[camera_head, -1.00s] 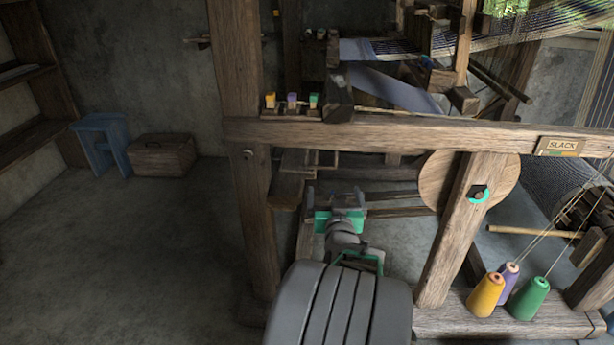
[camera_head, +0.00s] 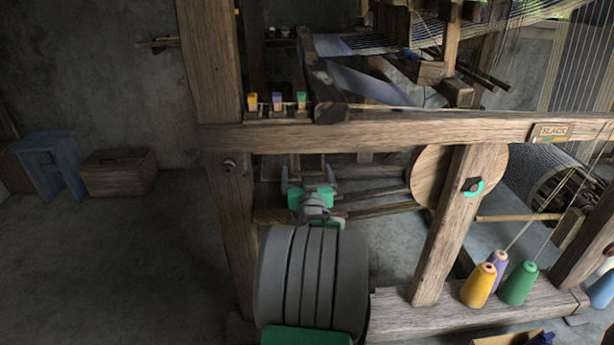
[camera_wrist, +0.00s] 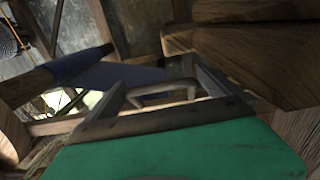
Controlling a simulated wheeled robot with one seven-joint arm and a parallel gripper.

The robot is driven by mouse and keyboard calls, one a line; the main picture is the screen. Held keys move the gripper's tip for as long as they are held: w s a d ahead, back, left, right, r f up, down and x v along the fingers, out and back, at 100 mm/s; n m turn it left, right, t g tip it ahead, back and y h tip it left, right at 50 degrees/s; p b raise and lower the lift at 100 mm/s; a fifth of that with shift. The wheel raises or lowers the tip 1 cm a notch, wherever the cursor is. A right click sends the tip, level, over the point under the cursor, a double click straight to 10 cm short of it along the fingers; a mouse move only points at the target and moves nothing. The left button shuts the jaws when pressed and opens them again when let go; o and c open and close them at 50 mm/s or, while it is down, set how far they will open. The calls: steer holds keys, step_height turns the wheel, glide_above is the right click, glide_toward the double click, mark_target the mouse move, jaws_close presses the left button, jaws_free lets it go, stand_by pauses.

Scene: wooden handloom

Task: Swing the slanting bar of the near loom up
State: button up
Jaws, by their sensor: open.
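The near loom's heavy wooden beam (camera_head: 400,134) crosses the head view. A slanting wooden bar (camera_head: 440,235) runs from the floor sill up to this beam, in front of a round wooden disc (camera_head: 429,178), with a dark and teal fitting (camera_head: 473,187) on it. I cannot tell for sure whether this is the task's bar. My gripper (camera_head: 306,175) is open below the beam, left of the disc and apart from the slanting bar. In the wrist view, my gripper (camera_wrist: 160,82) has a pale bent handle-like piece (camera_wrist: 160,96) showing between its fingers; contact is unclear.
Yellow, purple and green cones (camera_head: 518,283) stand on the sill (camera_head: 420,312) at right. Small coloured blocks (camera_head: 278,102) sit on the beam. A SLACK plate (camera_head: 551,132) is at its right. A blue stool (camera_head: 48,165) and chest (camera_head: 118,172) stand left, with clear floor before them.

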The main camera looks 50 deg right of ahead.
steer(key=shift+c, duration=0.6)
steer(key=c, duration=1.6)
steer(key=shift+s+d+r+n+b, duration=0.1)
steer(key=shift+s+r+n+b, duration=0.15)
steer(key=shift+r, duration=0.3)
steer(key=shift+d+r+n+b, duration=0.15)
steer(key=shift+r+n, duration=0.2)
steer(key=shift+r, duration=0.15)
steer(key=shift+s+d+r+n+b, duration=0.1)
steer(key=shift+s+r+n+b, duration=0.15)
steer(key=shift+r, duration=0.3)
steer(key=o, duration=1.7)
steer(key=shift+w+r, duration=0.1)
steer(key=shift+a, duration=0.1)
steer(key=p+v, duration=0.1)
steer(key=v, duration=0.6)
steer(key=shift+s+a+p, duration=0.25)
steer(key=shift+s+p, duration=0.05)
steer(key=shift+p, duration=0.1)
